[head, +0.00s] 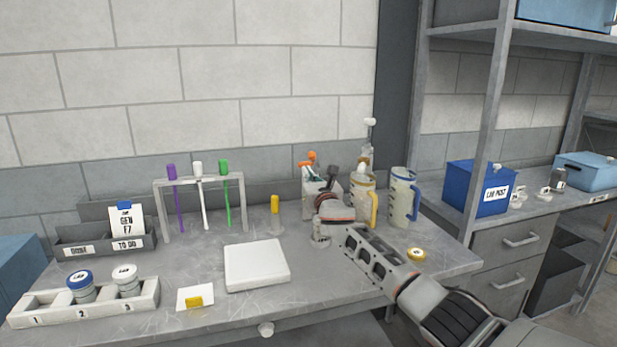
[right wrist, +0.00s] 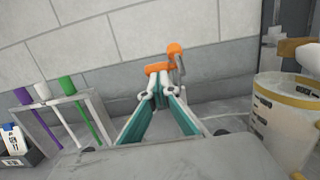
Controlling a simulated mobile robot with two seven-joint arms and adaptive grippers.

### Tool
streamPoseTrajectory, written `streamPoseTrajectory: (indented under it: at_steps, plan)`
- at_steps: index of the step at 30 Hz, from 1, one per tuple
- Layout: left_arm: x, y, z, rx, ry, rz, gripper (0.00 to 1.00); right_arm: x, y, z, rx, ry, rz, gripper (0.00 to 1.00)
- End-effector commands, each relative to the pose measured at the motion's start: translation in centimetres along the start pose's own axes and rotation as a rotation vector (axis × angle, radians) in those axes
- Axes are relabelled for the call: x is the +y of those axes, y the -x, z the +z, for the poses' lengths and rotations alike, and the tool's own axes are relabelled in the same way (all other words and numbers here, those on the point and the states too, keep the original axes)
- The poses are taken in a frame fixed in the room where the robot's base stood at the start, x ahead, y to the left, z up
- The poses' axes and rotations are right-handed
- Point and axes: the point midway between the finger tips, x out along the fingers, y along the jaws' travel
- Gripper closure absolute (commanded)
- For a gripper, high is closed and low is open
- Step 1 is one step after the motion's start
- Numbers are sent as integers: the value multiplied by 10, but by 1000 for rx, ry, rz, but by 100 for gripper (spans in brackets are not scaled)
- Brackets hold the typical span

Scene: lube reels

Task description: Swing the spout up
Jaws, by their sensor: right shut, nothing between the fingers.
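A clear jug with a yellow handle (head: 367,207) stands at the right back of the bench. In the right wrist view the jug (right wrist: 283,115) is at the right edge, with a yellow rim and a tan, spout-like part (right wrist: 297,47) above it. I cannot tell for sure that this part is the spout. My right gripper (head: 329,175) is left of the jug, apart from it, in front of a pale container with orange-topped items (head: 309,160). In the right wrist view its fingers (right wrist: 160,92) meet at the tips and hold nothing. My left gripper is out of view.
A jug with a blue handle (head: 401,199) stands right of the yellow-handled one. A rack with coloured sticks (head: 201,181), a white pad (head: 257,265) and a numbered tray (head: 90,302) occupy the left and middle. A yellow ring (head: 416,254) lies near the right edge.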

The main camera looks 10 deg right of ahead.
Motion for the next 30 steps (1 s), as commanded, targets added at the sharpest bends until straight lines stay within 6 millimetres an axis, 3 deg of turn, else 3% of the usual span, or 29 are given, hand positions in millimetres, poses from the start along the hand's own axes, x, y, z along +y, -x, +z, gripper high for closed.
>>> streamPoseTrajectory:
  at_steps: [21,30]
  plan:
    - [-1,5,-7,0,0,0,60,0,-29,24,-1,2,0,100]
    - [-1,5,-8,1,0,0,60,-1,-28,23,-1,0,0,100]
